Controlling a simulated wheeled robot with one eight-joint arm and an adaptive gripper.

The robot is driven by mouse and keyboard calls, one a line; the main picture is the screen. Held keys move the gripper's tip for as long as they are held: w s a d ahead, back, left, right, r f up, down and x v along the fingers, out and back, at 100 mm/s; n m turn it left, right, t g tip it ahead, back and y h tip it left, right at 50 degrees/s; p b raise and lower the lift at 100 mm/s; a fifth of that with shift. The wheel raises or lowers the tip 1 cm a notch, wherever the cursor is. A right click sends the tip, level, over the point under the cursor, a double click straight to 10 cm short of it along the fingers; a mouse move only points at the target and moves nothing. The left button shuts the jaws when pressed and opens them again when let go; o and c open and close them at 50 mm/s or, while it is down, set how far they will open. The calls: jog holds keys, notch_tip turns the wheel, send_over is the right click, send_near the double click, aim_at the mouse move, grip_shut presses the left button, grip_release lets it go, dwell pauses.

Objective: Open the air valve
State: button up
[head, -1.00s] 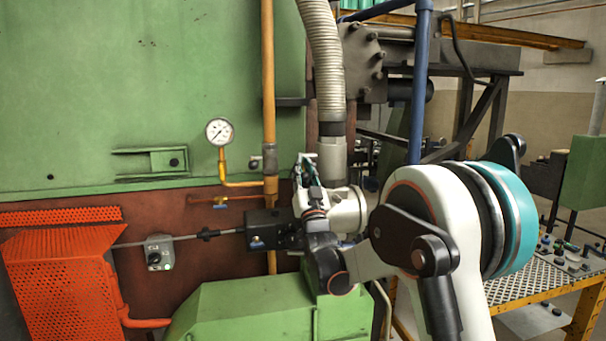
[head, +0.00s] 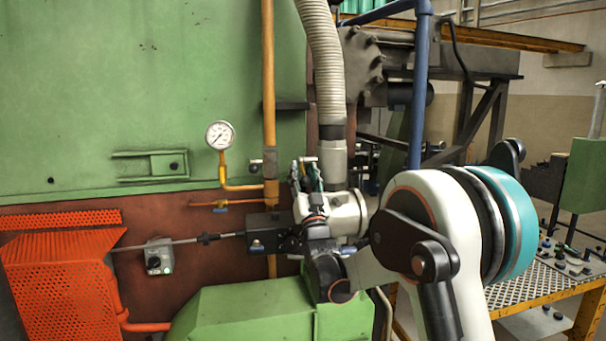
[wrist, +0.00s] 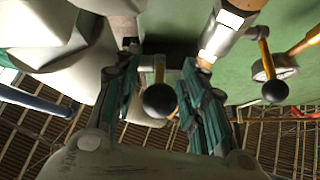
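In the wrist view, a lever with a black ball knob (wrist: 160,100) on a short brass-coloured stem shows between my two fingers. My gripper (wrist: 160,64) is open, with one teal-padded finger on each side of the knob. A gap shows on both sides, and I cannot tell how deep the knob sits between the fingers. A second black ball knob (wrist: 275,91) on a yellow stem is further right, outside the fingers.
A yellow vertical pipe (head: 269,110) with a pressure gauge (head: 220,135) stands left of my gripper. A dark box (head: 263,227) with a rod is close to its left. A green housing (head: 255,308) lies below, and a ribbed hose (head: 325,70) rises just behind.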

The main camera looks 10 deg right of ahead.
jog(key=v, duration=1.1)
jog(key=shift+s, duration=0.15)
jog(key=shift+f, duration=0.1)
jog(key=c, duration=0.4)
jog(key=shift+s+r+p, duration=0.1)
jog(key=shift+r+p, duration=0.3)
jog(key=shift+p, duration=0.05)
jog(key=c, duration=0.4)
jog(key=s+r+p, duration=0.1)
jog(key=r+p, duration=0.1)
jog(key=p, duration=0.1)
jog(key=s+r+g+p, duration=0.1)
jog(key=r+p, duration=0.2)
jog(key=s+r+g+h+p, duration=0.1)
jog(key=s+r+p, duration=0.1)
jog(key=shift+s+d+r+m+p, duration=0.1)
jog(key=shift+d+r+m+p, duration=0.2)
jog(key=shift+r+p, duration=0.1)
grip_shut()
jog(key=w+r+g+p, duration=0.1)
jog(key=w+r+p, duration=0.25)
jog(key=w, duration=0.45)
jog(key=shift+w+f+b, duration=0.15)
jog(key=shift+f+b, duration=0.1)
jog(key=shift+f, duration=0.6)
jog(key=shift+w+f+b, duration=0.15)
jog(key=shift+f+b, duration=0.05)
jog(key=shift+f, duration=0.6)
